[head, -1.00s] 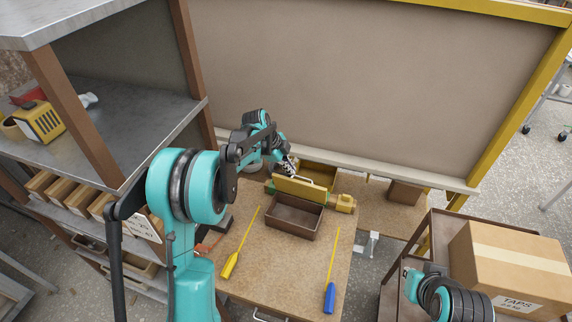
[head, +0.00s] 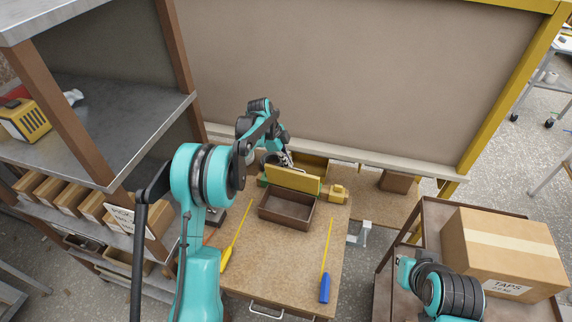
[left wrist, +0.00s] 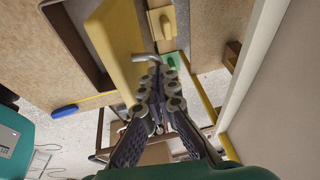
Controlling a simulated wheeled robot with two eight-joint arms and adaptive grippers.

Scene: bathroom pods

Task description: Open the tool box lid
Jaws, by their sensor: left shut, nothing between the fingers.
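The tool box has an open brown tray (head: 287,209) on the wooden bench top. Its yellow lid (head: 292,180) stands raised along the tray's far edge, and the inside of the tray is visible and looks empty. In the left wrist view the lid (left wrist: 114,42) is seen steeply, beside the brown tray (left wrist: 75,45). My left gripper (head: 286,163) is behind the lid, close to its upper edge. In the left wrist view its fingers (left wrist: 155,72) are shut and empty next to the lid; I cannot tell whether they touch it. My right gripper is out of view.
A yellow-handled tool (head: 236,240) and a blue-handled tool (head: 325,285) lie in front on the bench. A yellow block-shaped tool (head: 338,193) is right of the box. A tall back panel (head: 330,80) rises behind. A carton (head: 505,255) stands at the right.

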